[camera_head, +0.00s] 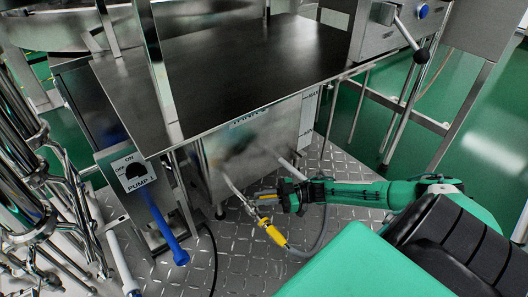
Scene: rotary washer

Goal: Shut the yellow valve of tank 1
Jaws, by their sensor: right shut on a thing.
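Tank 1 (235,155) is a steel box under the dark-topped table. A thin metal pipe runs from its lower front down to a bright yellow fitting (275,236) with a grey hose behind it. My right gripper (284,197) reaches in from the right, just above and right of this pipe. It is shut on a small yellow-orange piece (267,196), which looks like the valve's lever. The dark fingers partly hide it, and its exact joint with the pipe is too small to tell. My left gripper is not in view.
The Pump 1 switch box (137,172) and a blue-handled lever (168,232) stand left of the tank. The table top (260,65) overhangs the tank. Steel pipes (30,150) crowd the far left. Diamond-plate floor (245,265) is open in front.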

